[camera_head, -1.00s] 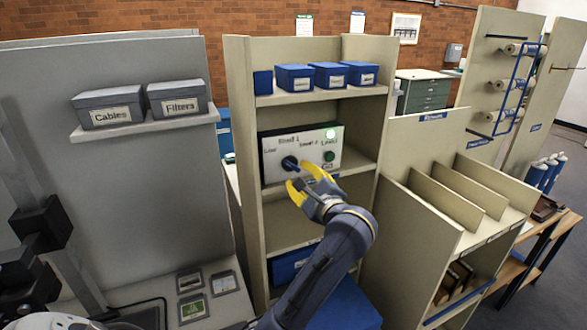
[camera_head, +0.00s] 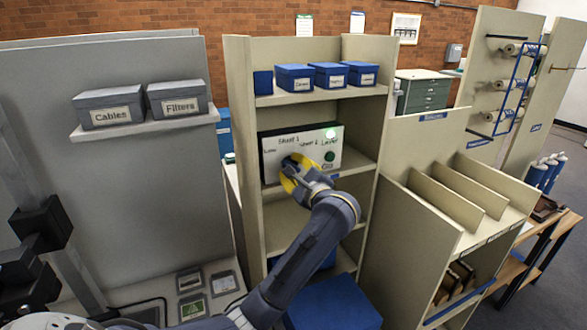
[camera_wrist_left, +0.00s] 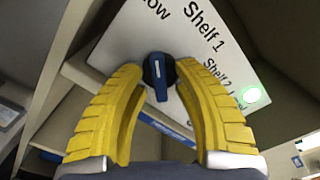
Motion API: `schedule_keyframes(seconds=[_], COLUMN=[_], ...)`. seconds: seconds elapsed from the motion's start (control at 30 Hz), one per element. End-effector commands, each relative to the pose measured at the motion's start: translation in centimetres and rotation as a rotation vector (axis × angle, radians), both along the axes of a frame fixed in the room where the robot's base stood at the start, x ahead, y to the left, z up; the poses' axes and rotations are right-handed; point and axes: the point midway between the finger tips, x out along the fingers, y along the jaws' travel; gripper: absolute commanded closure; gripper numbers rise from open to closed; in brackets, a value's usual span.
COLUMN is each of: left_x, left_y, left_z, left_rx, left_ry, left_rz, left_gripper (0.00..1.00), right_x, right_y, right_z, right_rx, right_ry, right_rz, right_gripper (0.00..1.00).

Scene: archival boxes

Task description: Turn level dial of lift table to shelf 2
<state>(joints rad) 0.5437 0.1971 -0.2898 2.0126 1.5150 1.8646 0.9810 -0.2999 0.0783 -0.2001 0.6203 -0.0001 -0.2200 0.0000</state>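The white control panel (camera_head: 312,154) stands on the middle shelf of the beige rack, with printed labels Low, Shelf 1, Shelf 2 and a load label. Its blue level dial (camera_wrist_left: 158,76) shows between my left fingertips in the left wrist view, its bar pointing down in that picture. In the head view the dial is mostly hidden by the fingers. My left gripper (camera_head: 289,173) has yellow fingers, which also show in the left wrist view (camera_wrist_left: 161,72). They are apart, one on each side of the dial. I cannot tell whether they touch it. My right gripper is not in view.
A lit green lamp (camera_wrist_left: 251,95) is on the panel. Blue boxes (camera_head: 328,75) stand on the shelf above, and a blue surface (camera_head: 330,303) lies below my arm. Grey Cables (camera_head: 108,108) and Filters (camera_head: 178,98) boxes sit at left. A divided rack (camera_head: 420,222) stands at right.

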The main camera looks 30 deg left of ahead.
Motion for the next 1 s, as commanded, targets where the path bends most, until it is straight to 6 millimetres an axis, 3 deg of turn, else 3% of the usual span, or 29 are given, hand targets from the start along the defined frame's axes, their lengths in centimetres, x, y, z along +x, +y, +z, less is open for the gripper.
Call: schedule_keyframes(seconds=[0.03, 0.23, 0.67, 1.0], left_x=[0.00, -0.01, -0.01, 0.00], left_y=[-0.01, -0.02, -0.02, -0.05], left_z=[-0.01, -0.01, -0.03, -0.10], left_rx=[0.000, 0.000, 0.021, 0.154], left_ry=[0.000, 0.000, 0.031, 0.229], left_rz=[0.000, 0.000, 0.000, -0.002], left_gripper=[0.78, 1.00, 1.00, 1.00], right_x=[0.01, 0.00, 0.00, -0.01], right_y=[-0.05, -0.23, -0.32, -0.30], right_z=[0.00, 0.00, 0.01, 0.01], right_rx=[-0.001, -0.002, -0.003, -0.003], right_ry=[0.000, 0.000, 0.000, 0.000], right_rz=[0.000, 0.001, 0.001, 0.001], right_gripper=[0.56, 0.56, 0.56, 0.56])
